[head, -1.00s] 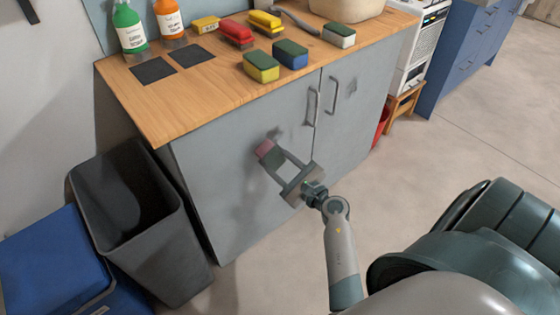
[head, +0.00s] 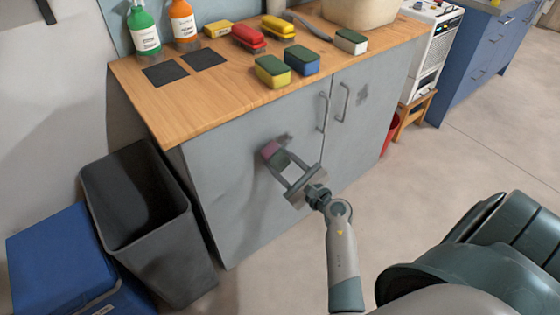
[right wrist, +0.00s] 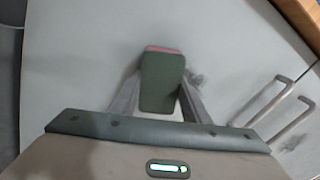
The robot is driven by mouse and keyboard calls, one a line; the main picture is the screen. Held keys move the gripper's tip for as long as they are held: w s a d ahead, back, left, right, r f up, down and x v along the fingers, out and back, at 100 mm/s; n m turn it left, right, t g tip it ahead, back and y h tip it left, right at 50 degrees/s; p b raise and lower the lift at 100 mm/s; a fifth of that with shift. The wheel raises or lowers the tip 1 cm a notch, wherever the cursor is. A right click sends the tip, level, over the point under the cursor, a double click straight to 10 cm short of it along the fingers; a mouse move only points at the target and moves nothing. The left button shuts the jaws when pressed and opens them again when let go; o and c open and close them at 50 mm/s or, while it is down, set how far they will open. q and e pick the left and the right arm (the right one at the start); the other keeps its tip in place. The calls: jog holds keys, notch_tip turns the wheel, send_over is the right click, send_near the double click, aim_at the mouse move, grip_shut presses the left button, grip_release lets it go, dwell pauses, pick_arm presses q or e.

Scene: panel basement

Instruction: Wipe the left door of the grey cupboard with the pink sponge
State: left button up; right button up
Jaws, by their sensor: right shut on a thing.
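The grey cupboard's left door (head: 225,185) is closed, with its handle (head: 323,112) near its right edge. My right gripper (head: 280,161) is in front of this door, left of and below the handle, shut on the pink sponge (head: 270,150). In the right wrist view, the sponge (right wrist: 162,82) shows a dark green side towards me and a pink strip at its far edge. Its pink end points at the door; whether it touches cannot be told. A faint dark smudge (right wrist: 196,78) shows on the door beside the sponge. My left gripper is out of view.
Several sponges and brushes, two bottles and a pale basin (head: 355,12) stand on the wooden worktop (head: 215,95). A dark bin (head: 150,225) and a blue box (head: 55,260) stand left of the cupboard. The closed right door (head: 375,110) bears a dark smudge.

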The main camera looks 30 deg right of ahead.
jog(key=shift+w, duration=0.25)
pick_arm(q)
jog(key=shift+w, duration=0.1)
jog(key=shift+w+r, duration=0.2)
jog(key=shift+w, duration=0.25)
pick_arm(e)
jog(key=shift+w, duration=0.35)
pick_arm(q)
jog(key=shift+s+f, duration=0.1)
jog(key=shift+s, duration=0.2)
pick_arm(e)
jog(key=shift+w+a, duration=0.1)
jog(key=shift+w, duration=0.15)
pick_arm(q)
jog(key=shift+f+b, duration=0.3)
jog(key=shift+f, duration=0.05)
pick_arm(e)
jog(key=shift+w+d, duration=0.1)
jog(key=shift+d, duration=1.7)
jog(key=shift+d, duration=0.15)
jog(key=shift+w+d+b, duration=0.2)
jog(key=shift+d+b, duration=0.25)
jog(key=shift+d, duration=0.9)
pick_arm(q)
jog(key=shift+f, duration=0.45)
pick_arm(e)
jog(key=shift+d, duration=0.3)
